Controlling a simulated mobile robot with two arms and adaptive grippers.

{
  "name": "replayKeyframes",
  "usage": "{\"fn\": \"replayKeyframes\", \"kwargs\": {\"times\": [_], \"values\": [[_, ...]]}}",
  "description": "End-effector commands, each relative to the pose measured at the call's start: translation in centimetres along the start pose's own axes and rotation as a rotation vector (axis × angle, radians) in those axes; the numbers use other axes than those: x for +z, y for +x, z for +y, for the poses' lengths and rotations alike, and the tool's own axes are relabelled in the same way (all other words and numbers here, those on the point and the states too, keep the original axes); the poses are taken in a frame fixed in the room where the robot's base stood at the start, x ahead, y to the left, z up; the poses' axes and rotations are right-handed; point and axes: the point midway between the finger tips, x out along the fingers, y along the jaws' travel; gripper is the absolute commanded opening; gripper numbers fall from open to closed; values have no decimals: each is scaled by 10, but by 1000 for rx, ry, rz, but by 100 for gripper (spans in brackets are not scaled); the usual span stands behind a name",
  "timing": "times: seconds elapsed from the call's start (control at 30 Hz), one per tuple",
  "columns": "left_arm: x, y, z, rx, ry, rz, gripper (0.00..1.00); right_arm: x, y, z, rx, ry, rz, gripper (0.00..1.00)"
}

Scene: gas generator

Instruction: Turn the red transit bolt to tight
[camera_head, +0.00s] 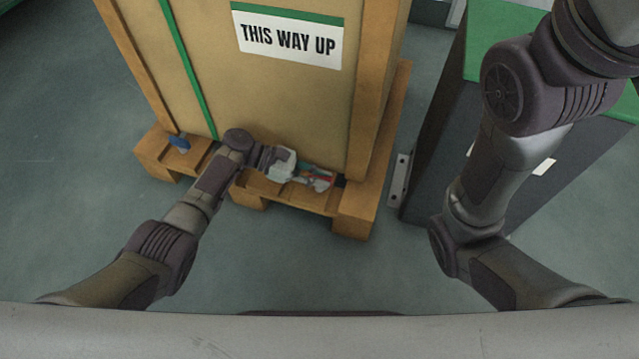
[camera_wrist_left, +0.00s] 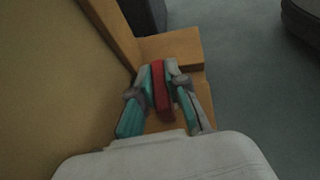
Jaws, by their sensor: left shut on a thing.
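The red transit bolt (camera_wrist_left: 160,88) shows in the left wrist view as a red upright bar between the two fingers of my left gripper (camera_wrist_left: 162,92). The fingers are shut on it, one on each side. In the head view my left gripper (camera_head: 322,181) is low at the front of the wooden pallet, right of its middle, and only a little red of the bolt (camera_head: 331,178) shows between the fingers. The bolt's lower part is hidden. My right gripper is outside the picture; only its arm shows at the right of the head view.
A large crate (camera_head: 285,110) marked THIS WAY UP stands on the wooden pallet (camera_head: 352,222), close behind my left gripper. A blue object (camera_head: 179,143) sits at the pallet's left. A dark cabinet with a green top (camera_head: 490,40) stands at the right. Grey floor in front is clear.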

Motion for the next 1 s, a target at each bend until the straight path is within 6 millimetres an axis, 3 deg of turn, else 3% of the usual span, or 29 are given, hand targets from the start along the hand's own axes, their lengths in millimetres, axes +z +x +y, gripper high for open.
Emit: {"fn": "replayKeyframes", "kwargs": {"times": [0.03,0.3,0.9,0.93,1.0], "values": [[-4,3,1,-29,13,-1,0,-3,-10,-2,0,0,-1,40],[-2,2,0,-134,56,-1,0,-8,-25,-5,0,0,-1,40],[0,2,-2,-171,69,-1,0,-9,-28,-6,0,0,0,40],[0,2,-2,-172,69,-1,18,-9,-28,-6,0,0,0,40],[0,2,-2,-171,69,-1,29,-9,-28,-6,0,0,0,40]]}}
